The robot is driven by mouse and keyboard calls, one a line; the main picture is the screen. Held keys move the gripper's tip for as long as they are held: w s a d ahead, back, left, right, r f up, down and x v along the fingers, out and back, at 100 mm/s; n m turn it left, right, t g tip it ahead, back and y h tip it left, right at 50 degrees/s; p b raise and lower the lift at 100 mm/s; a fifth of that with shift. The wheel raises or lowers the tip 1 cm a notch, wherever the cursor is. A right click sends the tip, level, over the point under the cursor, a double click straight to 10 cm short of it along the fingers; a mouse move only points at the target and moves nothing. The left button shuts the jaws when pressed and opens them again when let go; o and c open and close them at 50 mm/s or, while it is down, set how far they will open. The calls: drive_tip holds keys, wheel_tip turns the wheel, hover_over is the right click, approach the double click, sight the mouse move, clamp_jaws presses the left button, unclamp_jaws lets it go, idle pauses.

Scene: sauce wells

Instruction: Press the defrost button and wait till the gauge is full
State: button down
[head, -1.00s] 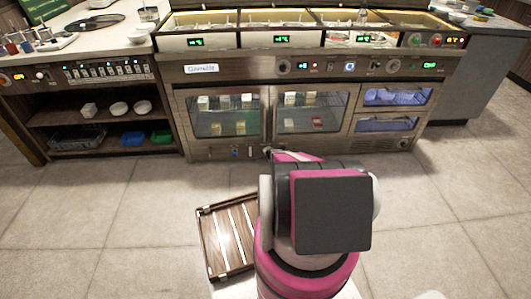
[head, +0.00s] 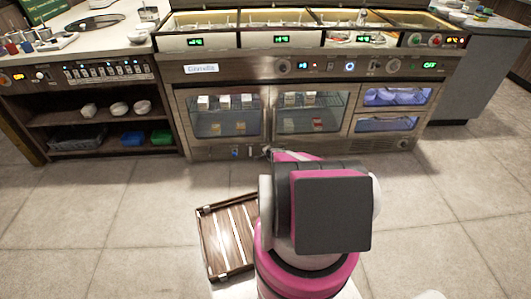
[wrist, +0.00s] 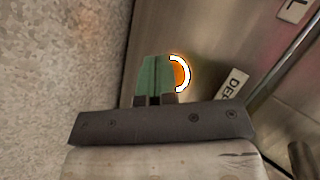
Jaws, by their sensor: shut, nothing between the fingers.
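The defrost button (wrist: 183,73) glows orange in the wrist view, with a white arc along its right side. Its left part is hidden behind my fingertips. In the head view my arm hides the button, and my gripper is mostly hidden near the bottom strip of the steel counter (head: 228,67).
The counter has glass doors (head: 225,115) with small items inside and blue-lit drawers (head: 395,96) at right. A slatted wooden crate (head: 228,240) stands on the floor left of my arm. An open shelf unit (head: 70,119) stands at left. The floor at right is clear.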

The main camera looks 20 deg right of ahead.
drive_tip(key=shift+s, duration=0.15)
drive_tip(key=shift+s+a, duration=0.25)
drive_tip(key=shift+s, duration=0.45)
drive_tip(key=shift+s+a, duration=0.2)
drive_tip(key=shift+s, duration=0.5)
drive_tip(key=shift+s+a, duration=0.2)
drive_tip(key=shift+s, duration=0.5)
drive_tip(key=shift+s+a, duration=0.2)
drive_tip(key=shift+s, duration=0.5)
drive_tip(key=shift+s+a, duration=0.1)
drive_tip(key=shift+s, duration=0.25)
drive_tip(key=shift+s+f, duration=0.1)
drive_tip(key=shift+f, duration=0.15)
